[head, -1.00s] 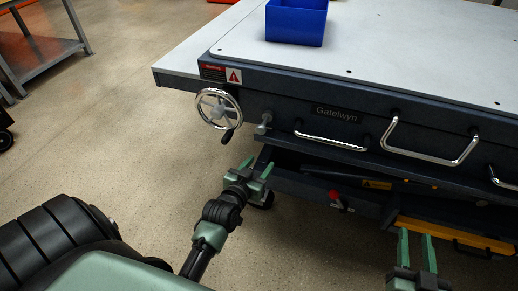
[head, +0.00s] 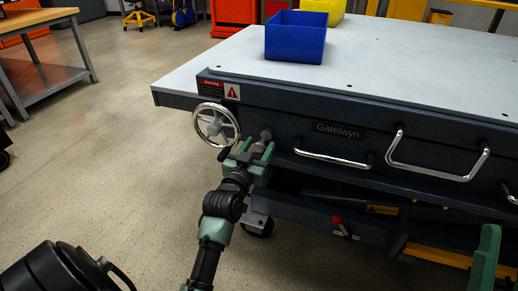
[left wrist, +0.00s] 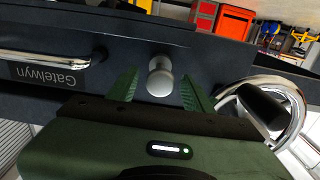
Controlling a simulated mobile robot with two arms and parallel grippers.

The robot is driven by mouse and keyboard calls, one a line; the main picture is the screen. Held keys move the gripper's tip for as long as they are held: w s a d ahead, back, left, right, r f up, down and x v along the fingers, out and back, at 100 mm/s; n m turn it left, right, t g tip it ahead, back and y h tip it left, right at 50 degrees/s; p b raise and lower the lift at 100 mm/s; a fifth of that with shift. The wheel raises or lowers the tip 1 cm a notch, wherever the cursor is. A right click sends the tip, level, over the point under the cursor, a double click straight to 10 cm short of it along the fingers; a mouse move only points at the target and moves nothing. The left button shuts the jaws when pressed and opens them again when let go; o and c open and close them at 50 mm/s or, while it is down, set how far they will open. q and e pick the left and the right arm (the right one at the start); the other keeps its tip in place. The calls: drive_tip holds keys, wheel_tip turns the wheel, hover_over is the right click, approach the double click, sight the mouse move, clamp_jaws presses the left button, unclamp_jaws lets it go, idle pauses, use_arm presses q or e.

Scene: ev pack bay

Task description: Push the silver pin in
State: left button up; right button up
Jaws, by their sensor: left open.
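The silver pin (head: 266,134) sticks out of the dark front side of the lift table, between the handwheel and the Gatelwyn label. In the left wrist view the pin's round knob (left wrist: 160,78) shows between the two green fingers. My left gripper (head: 259,150) is open, with a finger on each side of the pin; I cannot tell whether either touches it. The left gripper's fingers (left wrist: 159,88) are apart in the wrist view. Only part of my right gripper (head: 487,255) shows at the lower right edge, away from the pin.
A chrome handwheel (head: 215,125) stands close left of the pin. Chrome handles (head: 333,158) run along the table front to the right. A blue bin (head: 295,38) sits on the white table top (head: 210,65). A red-knobbed lever (head: 337,220) is below.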

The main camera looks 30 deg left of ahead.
use_arm(q)
drive_tip(key=shift+w, duration=0.1)
clamp_jaws()
idle(1.4)
